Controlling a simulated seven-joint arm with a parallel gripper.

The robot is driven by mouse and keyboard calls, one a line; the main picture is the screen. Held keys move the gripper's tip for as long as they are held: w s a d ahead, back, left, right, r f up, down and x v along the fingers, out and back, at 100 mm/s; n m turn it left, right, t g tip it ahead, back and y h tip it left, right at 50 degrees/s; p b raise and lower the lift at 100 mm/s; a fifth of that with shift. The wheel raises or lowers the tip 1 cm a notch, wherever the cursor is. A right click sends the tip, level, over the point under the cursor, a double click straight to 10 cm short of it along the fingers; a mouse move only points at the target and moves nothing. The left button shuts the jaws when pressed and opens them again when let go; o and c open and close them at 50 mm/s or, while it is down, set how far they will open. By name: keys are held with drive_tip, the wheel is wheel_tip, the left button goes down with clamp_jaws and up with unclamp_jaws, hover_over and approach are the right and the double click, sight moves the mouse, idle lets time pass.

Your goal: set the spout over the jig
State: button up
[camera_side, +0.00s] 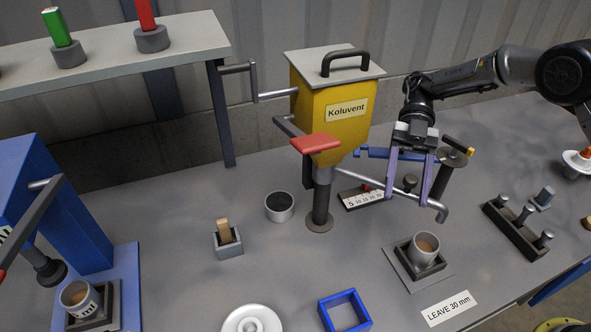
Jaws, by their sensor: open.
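The yellow hopper (348,110) labelled "Koluvent" stands on a grey post. Its grey pipe spout (428,204) reaches right and ends in a downturned mouth. The jig (412,262) is a dark square holder on a grey plate, with a grey cup (425,246) of brown material in it. The mouth shows up and slightly right of the cup; whether it is directly over it I cannot tell. My gripper (408,199) is open, its purple fingers pointing down on either side of a dark knob (410,183) by the spout. Contact is not clear.
A dark post with a round top (445,172) stands right of my gripper. A pegged block (515,228) is further right. A "LEAVE 30 mm" card (449,308) and a blue frame (344,311) lie in front.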

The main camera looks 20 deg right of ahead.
drive_tip(key=shift+s+a+m+y, duration=0.3)
drive_tip(key=shift+a+y, duration=0.05)
drive_tip(key=shift+y, duration=0.05)
drive_tip(key=a+m+t+y, duration=0.4)
drive_tip(key=a+m+t, duration=1.1)
drive_tip(key=a, duration=0.4)
drive_tip(key=w+a+m+t+h, duration=0.3)
drive_tip(key=w+m+t+h, duration=0.1)
drive_tip(key=w, duration=0.2)
drive_tip(key=w+a+m+t+h, duration=0.3)
drive_tip(key=w+m+t+h, duration=0.1)
drive_tip(key=w, duration=0.3)
drive_tip(key=shift+a+m+t, duration=0.25)
drive_tip(key=shift+m+t, duration=0.05)
drive_tip(key=shift+m, duration=0.2)
